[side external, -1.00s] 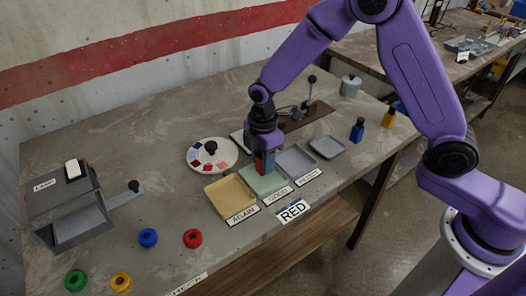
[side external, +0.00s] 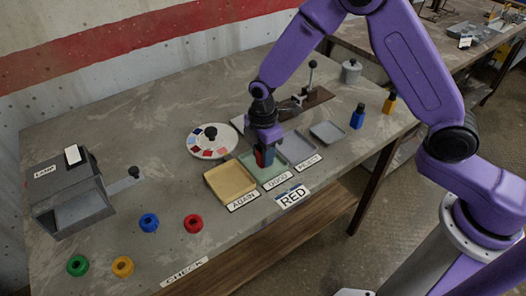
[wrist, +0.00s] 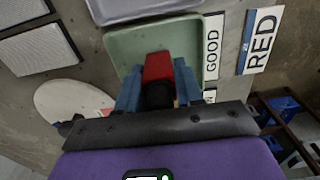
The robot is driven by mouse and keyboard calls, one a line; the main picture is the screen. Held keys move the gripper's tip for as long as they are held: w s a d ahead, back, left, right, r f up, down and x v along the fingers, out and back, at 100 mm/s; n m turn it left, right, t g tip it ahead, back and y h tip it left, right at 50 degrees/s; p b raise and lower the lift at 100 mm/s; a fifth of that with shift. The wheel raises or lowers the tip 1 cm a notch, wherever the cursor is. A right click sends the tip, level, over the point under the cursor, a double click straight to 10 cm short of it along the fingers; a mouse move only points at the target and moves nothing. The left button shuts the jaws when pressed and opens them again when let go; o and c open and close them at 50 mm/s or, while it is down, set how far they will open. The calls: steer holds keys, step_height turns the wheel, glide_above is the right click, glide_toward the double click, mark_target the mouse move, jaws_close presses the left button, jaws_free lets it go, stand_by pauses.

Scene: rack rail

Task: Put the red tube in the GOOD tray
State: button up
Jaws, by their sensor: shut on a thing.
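The red tube (side external: 266,159) is upright between the fingers of my gripper (side external: 263,155), over the green GOOD tray (side external: 270,178). In the wrist view the red tube (wrist: 158,66) and its dark end sit between the two blue fingers of my gripper (wrist: 158,92), which is shut on it. The green tray (wrist: 124,45) lies behind it, with the GOOD label along its edge. The fingers partly hide the tube. I cannot tell whether its bottom touches the tray floor.
The yellow AGAIN tray (side external: 228,183) is left of the GOOD tray and the grey REJECT tray (side external: 298,148) right. A RED card (side external: 292,196) lies in front. A round colour palette (side external: 211,142) stands behind left.

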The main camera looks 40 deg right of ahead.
steer(key=shift+f, duration=0.2)
steer(key=o, duration=1)
steer(key=shift+r, duration=3.95)
steer(key=shift+r, duration=0.1)
